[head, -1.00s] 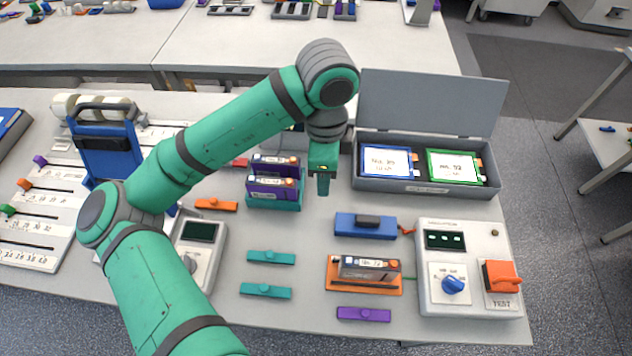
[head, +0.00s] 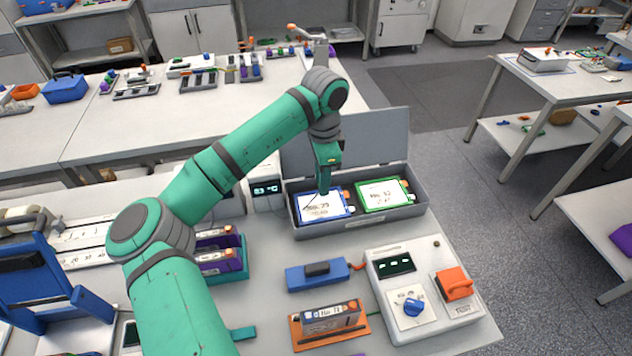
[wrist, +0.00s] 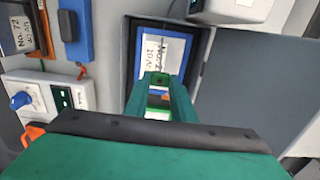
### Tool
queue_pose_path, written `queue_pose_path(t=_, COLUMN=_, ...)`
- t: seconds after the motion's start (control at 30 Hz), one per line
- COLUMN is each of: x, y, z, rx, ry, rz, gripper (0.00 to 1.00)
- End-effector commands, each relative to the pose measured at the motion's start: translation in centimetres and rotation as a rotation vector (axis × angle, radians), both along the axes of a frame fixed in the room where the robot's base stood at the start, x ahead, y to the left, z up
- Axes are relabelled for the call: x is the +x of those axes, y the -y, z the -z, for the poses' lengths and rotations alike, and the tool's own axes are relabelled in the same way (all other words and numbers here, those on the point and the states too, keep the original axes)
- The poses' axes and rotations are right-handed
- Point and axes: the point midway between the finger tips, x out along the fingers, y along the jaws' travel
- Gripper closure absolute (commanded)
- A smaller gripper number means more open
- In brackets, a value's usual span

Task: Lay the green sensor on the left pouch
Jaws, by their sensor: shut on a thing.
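The left pouch (head: 330,211), blue-edged with a white label, lies in the left half of an open grey box (head: 312,233). My gripper (head: 324,188) is above this pouch in the head view and hides part of it. In the wrist view my gripper (wrist: 160,78) points at the blue-edged pouch (wrist: 172,48). It is shut on a small green piece, taken as the green sensor (wrist: 160,79), mostly hidden by the fingers. A thin dark line runs from the fingertips across the label. I cannot tell whether the sensor touches the pouch.
A green-edged pouch (head: 384,194) lies in the box's right half. The box's grey lid (head: 375,137) stands open behind. In front are a blue block (head: 316,276), an orange tray with a grey cell (head: 332,318) and a control unit (head: 398,263). Bare table shows left of the blue block.

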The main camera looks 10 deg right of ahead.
Motion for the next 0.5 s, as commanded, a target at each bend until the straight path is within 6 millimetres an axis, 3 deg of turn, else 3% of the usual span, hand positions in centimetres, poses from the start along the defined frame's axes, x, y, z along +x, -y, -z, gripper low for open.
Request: queue_pose_path(t=0.5, x=0.0, y=-0.4, z=4.1, rx=0.001, ry=0.000, rz=-0.005, gripper=0.99)
